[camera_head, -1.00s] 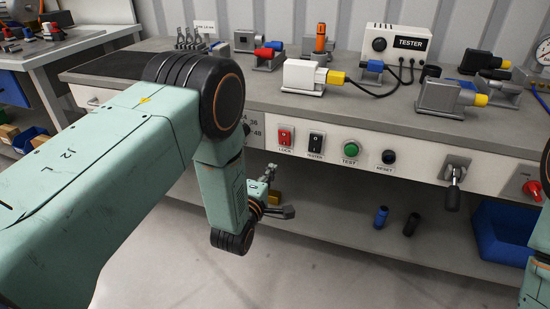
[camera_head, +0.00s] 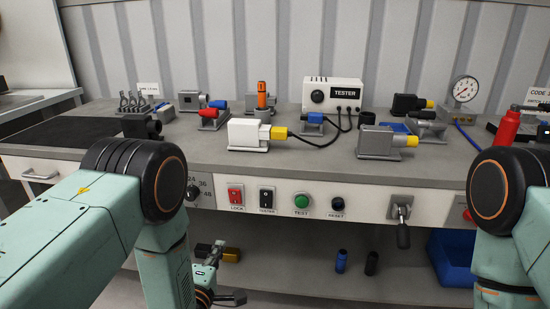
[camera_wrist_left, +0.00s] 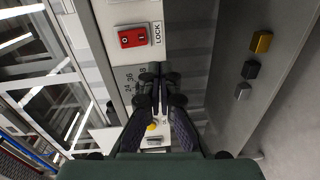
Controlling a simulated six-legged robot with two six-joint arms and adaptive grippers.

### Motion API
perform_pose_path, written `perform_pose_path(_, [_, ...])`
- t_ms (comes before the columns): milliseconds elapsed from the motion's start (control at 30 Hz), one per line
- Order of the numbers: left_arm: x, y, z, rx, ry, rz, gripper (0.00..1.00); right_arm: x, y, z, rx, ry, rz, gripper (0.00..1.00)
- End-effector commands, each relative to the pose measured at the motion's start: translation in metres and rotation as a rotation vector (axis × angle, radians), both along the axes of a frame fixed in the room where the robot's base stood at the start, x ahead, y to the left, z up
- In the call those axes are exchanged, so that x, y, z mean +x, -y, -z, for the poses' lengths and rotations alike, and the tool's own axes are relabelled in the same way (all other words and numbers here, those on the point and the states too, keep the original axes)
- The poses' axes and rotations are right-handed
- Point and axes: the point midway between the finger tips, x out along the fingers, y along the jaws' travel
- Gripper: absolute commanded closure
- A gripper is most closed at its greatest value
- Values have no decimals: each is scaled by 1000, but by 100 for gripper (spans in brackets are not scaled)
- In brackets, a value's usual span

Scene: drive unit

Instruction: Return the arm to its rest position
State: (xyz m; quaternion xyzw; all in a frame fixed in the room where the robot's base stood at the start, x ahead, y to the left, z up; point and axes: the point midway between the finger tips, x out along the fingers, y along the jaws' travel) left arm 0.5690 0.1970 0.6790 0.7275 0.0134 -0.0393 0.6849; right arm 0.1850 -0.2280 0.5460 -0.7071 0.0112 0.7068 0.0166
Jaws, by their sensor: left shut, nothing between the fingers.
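My left arm (camera_head: 70,245) comes in from the left, its elbow bent and its forearm hanging in front of the workbench. My left gripper (camera_head: 238,297) is low, below the bench front and near the bottom edge of the head view. In the left wrist view its dark fingers (camera_wrist_left: 155,78) are together with nothing between them, and they appear below the red lock switch (camera_wrist_left: 133,37). My right arm (camera_head: 500,225) shows at the right edge. Its gripper is outside the picture.
The workbench (camera_head: 270,175) carries a white tester (camera_head: 333,93), a white connector housing (camera_head: 246,134) and several grey parts. Its front has the lock switch (camera_head: 236,196), a green button (camera_head: 301,201) and a lever (camera_head: 402,228). A lower shelf holds a blue bin (camera_head: 450,256).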

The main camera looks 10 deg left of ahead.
Motion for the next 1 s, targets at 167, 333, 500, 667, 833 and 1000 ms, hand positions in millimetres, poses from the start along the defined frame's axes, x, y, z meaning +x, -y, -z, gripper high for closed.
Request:
perform_pose_path(167, [-16,-1,35,297,-156,47,100,0,0,0,0,0,0,60])
perform_pose_path(333, [-68,-8,88,635,-417,188,100,0,0,-1,0,0,0,60])
perform_pose_path(500, [-150,-18,128,927,-693,437,100,0,0,-5,0,0,0,60])
perform_pose_path(667, [-252,-26,142,1116,-930,777,100,0,0,-12,0,0,0,60])
perform_pose_path(833, [-343,-30,129,1155,-1088,1078,100,0,0,-18,0,0,0,60])
perform_pose_path(1000, [-387,-30,110,1099,-1170,1159,100,0,0,-24,0,0,0,60])
